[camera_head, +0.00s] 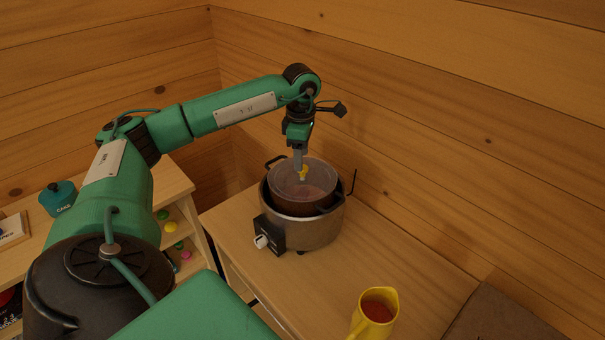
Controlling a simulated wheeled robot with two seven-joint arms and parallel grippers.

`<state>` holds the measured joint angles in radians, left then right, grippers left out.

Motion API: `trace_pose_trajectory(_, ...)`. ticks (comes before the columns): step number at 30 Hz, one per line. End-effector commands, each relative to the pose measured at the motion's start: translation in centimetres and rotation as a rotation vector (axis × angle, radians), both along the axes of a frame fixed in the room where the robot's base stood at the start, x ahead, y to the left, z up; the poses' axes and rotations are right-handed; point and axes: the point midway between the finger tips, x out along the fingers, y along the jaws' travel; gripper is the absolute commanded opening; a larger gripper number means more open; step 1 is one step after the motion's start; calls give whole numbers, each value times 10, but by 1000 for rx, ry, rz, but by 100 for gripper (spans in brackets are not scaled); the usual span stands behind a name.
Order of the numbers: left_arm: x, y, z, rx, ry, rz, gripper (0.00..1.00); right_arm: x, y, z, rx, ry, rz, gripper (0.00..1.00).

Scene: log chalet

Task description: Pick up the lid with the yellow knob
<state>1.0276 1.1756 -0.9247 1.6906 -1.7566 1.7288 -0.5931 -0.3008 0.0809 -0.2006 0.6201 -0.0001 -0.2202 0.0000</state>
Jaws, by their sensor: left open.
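The lid (316,178) looks like clear glass and has a small yellow knob (303,173). It lies on a dark pot (297,207) that sits in a round metal cooker (312,232) on the wooden table. My left gripper (299,167) reaches down from above, its fingers right at the yellow knob. It is open. The fingers partly hide the knob, and I cannot tell whether they touch it. My right gripper is not in view.
A yellow jug (375,312) with reddish contents stands at the table's front. A dark board (500,318) lies at the right. Log walls close off the back. A shelf unit at left holds a teal cake tin (58,198). The table right of the cooker is clear.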

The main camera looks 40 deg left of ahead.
Motion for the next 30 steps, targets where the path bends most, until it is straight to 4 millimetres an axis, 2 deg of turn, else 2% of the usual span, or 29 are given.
trace_pose_trajectory(3, 3, 1, -9, -1, 4, 0, 53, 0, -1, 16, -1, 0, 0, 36)
trace_pose_trajectory(8, 6, 1, -31, -1, 5, 0, 53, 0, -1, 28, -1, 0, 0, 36)
trace_pose_trajectory(12, 6, 1, -43, 0, 2, 0, 53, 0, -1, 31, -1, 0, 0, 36)
trace_pose_trajectory(19, 6, 1, -46, -1, 1, 0, 53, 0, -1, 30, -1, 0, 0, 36)
trace_pose_trajectory(20, 6, 1, -46, -1, 1, 0, 49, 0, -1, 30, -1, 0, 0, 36)
trace_pose_trajectory(27, 6, 1, -45, -1, 0, 0, 2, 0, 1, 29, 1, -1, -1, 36)
trace_pose_trajectory(30, 6, 1, -45, -1, -1, 0, 0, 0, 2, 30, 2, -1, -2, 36)
